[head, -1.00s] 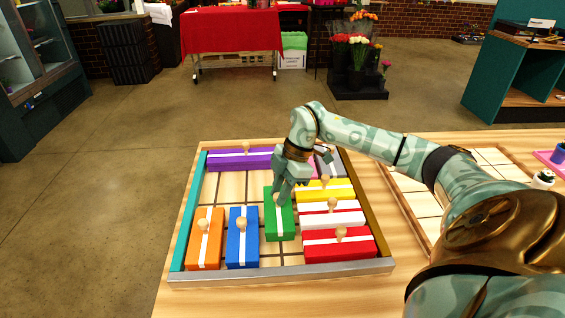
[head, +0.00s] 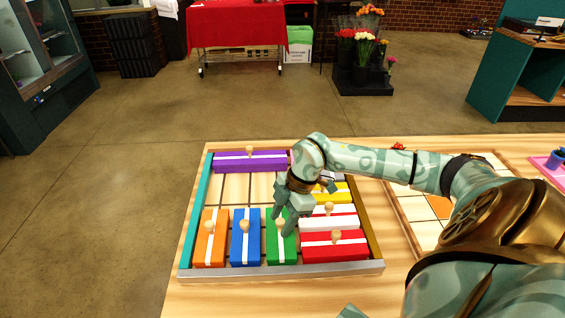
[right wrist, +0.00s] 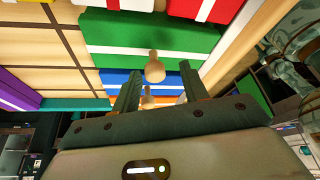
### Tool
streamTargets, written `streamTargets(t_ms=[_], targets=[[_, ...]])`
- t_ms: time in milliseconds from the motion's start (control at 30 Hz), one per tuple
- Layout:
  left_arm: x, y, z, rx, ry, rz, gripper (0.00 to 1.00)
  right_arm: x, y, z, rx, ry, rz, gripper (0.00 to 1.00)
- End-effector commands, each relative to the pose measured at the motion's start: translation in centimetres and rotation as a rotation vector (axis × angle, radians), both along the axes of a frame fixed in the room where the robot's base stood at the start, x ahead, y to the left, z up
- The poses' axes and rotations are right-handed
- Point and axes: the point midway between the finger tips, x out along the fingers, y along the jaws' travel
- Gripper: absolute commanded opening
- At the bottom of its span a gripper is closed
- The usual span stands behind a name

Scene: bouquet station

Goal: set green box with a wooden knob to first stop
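The green box (head: 273,249) with a white stripe lies in the front part of the framed board, right of the blue box (head: 237,250). Its front end is at or very close to the silver front rail (head: 300,269). Its wooden knob (right wrist: 155,66) shows in the right wrist view, between and just past the fingertips. My right gripper (head: 284,222) is over the green box. Its two fingers stand apart, with visible gaps to the knob, so it is open. In the head view the fingers partly hide the green box and its knob. My left gripper does not show.
An orange box (head: 211,254) stands left of the blue one. White (head: 343,223), red (head: 350,250) and yellow (head: 343,193) boxes lie to the right, a purple box (head: 235,165) at the back. Bare board cells (head: 236,188) lie behind the orange and blue boxes.

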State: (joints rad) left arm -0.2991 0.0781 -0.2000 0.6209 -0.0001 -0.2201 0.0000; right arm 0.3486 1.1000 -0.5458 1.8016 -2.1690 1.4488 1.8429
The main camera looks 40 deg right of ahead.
Motion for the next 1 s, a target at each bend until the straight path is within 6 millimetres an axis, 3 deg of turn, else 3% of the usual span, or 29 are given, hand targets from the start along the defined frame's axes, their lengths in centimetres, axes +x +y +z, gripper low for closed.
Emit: streamTargets(t_ms=[367, 800, 1000], targets=[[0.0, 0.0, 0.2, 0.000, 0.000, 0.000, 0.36, 0.0, -0.5, 1.1, -0.003, -0.004, -0.001, 0.43], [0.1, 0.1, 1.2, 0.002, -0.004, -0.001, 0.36, -1.3, -4.6, 11.2, -0.008, -0.004, -0.003, 0.43], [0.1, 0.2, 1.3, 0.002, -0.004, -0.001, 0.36, -1.8, -5.7, 14.2, -0.003, -0.003, -0.002, 0.43]])
